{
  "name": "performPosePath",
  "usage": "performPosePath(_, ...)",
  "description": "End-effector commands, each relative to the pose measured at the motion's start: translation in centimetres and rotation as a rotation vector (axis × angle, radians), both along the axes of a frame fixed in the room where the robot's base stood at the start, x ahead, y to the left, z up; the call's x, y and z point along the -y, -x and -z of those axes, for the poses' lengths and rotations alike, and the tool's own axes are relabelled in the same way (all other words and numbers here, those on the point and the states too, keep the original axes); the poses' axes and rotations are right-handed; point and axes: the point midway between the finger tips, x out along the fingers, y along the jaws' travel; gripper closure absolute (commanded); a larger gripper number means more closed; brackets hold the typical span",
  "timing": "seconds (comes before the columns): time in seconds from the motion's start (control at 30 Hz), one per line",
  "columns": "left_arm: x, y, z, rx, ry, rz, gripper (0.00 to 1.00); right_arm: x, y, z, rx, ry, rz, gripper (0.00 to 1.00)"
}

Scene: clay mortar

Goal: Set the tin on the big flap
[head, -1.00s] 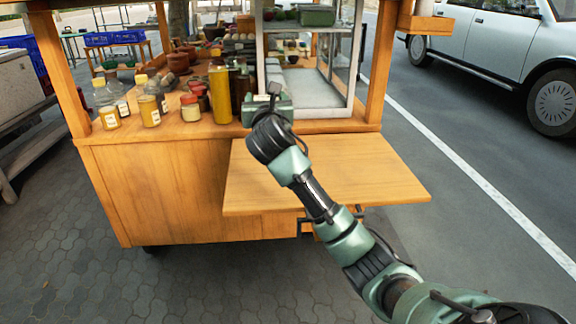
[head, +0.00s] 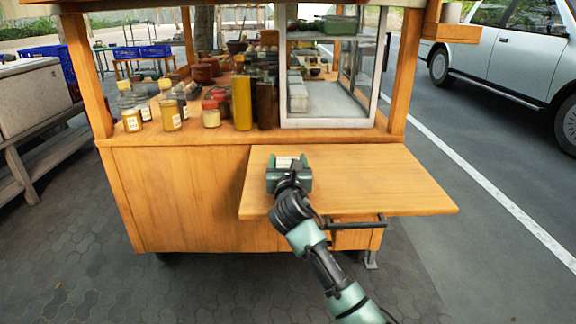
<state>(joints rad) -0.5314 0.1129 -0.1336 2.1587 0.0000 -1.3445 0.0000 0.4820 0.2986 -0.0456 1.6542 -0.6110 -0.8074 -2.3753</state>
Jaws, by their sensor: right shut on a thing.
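The big flap (head: 385,185) is a flat wooden board sticking out level from the front of the wooden cart. My right gripper (head: 288,164) is over the left part of the flap, near its inner side. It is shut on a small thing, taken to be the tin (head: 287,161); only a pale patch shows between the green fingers. The gripper hides most of it. I cannot tell whether it touches the board. My left gripper is not in view.
The cart's counter holds several bottles and jars, with a yellow cylinder (head: 242,103) and a dark bottle (head: 266,104) near the edge. A glass case (head: 330,122) stands behind the flap. The flap's middle and right are clear. A drawer handle (head: 352,222) sits below.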

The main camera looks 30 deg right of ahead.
Motion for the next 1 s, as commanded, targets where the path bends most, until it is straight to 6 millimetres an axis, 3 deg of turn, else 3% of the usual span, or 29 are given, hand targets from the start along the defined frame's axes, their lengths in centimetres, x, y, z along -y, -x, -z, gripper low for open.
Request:
performPosePath(0.33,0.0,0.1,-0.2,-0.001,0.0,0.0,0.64,0.0,0.0,0.2,0.001,0.002,0.001,0.82)
performPosePath(0.37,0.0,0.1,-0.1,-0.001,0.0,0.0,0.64,0.0,0.0,0.3,0.0,0.001,0.001,0.29)
performPosePath(0.43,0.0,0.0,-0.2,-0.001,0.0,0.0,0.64,0.0,0.0,0.3,0.0,0.001,0.001,0.13)
performPosePath(0.87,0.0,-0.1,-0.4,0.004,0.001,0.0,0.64,-0.4,0.7,0.1,-0.001,0.002,0.0,0.13)
performPosePath(1.0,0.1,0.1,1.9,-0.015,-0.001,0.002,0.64,-1.6,2.8,0.0,0.0,0.002,0.0,0.13)
